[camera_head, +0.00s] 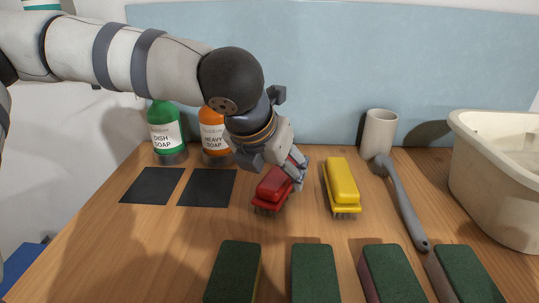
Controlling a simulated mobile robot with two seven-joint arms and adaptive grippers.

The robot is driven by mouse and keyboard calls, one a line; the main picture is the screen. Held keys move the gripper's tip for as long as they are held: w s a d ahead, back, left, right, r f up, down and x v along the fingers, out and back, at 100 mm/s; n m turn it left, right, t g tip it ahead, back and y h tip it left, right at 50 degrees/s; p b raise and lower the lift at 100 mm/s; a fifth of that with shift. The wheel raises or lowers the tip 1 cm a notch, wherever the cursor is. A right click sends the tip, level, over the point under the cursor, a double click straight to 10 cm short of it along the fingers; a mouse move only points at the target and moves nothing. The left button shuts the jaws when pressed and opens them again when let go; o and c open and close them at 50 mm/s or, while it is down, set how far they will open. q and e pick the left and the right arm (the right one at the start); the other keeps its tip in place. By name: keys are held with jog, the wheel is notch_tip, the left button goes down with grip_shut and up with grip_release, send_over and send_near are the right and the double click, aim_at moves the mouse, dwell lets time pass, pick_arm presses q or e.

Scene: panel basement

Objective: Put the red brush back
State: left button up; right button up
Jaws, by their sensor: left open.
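The red brush (270,184) is bristles-down at the middle of the wooden counter, to the left of the yellow brush (342,184). My left gripper (286,166) reaches down from above at the red brush's far end. It is open, with one finger on the brush's right side; the other finger is mostly hidden. I cannot tell whether the fingers touch the brush. Two dark square mats, the left one (152,185) and the right one (207,187), lie bare to the left of the red brush. My right gripper is not in view.
A green dish soap bottle (165,130) and an orange soap bottle (212,132) stand behind the mats. A grey long-handled brush (405,205), a beige cup (379,132) and a cream basin (495,185) are at right. Several green sponges (316,272) line the front.

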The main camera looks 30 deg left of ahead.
pick_arm(q)
jog(key=v, duration=0.8)
